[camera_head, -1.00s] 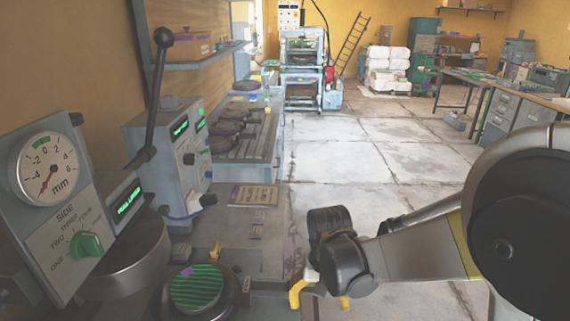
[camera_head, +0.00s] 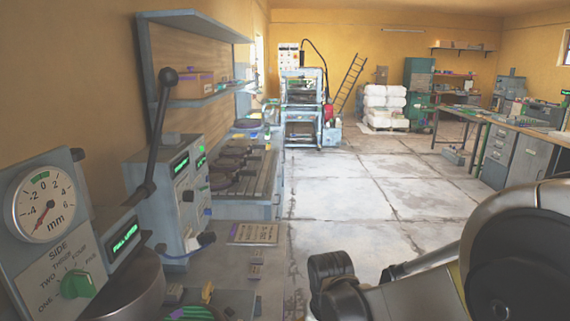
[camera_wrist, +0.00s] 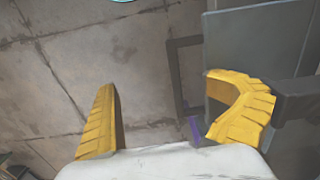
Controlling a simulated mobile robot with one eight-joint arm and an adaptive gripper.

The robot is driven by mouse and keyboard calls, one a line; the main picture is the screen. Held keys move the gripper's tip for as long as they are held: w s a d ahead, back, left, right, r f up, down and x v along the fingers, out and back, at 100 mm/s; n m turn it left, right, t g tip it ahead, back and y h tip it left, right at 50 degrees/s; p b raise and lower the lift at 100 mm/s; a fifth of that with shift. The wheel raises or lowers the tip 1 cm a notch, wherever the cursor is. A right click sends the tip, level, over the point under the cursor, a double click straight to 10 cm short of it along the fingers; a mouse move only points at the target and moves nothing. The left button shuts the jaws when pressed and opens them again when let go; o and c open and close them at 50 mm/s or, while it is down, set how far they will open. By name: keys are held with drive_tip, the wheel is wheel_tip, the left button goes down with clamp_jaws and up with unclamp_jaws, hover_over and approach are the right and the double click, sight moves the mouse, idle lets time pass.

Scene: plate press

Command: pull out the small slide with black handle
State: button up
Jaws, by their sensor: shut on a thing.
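In the wrist view, my gripper (camera_wrist: 172,118) has two yellow ribbed fingers set wide apart. The right finger is bent and lies against or over a flat grey plate (camera_wrist: 235,60), which seems to be the slide. A dark bracket-shaped handle (camera_wrist: 174,85) stands beside the plate, between the fingers and nearer the right one. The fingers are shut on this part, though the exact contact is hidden. In the head view the fingers and handle are below the lower edge; only my dark wrist shows at the bottom, right of the bench.
The grey bench (camera_head: 215,270) carries a dial gauge (camera_head: 40,205), a green side knob (camera_head: 76,285), a lever (camera_head: 158,130) and control boxes. Open tiled floor (camera_head: 345,195) lies right of the bench.

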drive_tip(key=shift+s+d+f, duration=0.15)
drive_tip(key=shift+d+f, duration=0.05)
drive_tip(key=shift+d, duration=0.45)
drive_tip(key=shift+s+d, duration=0.1)
drive_tip(key=shift+d, duration=2.35)
drive_tip(key=shift+c, duration=1)
drive_tip(key=o, duration=0.4)
drive_tip(key=shift+c, duration=0.6)
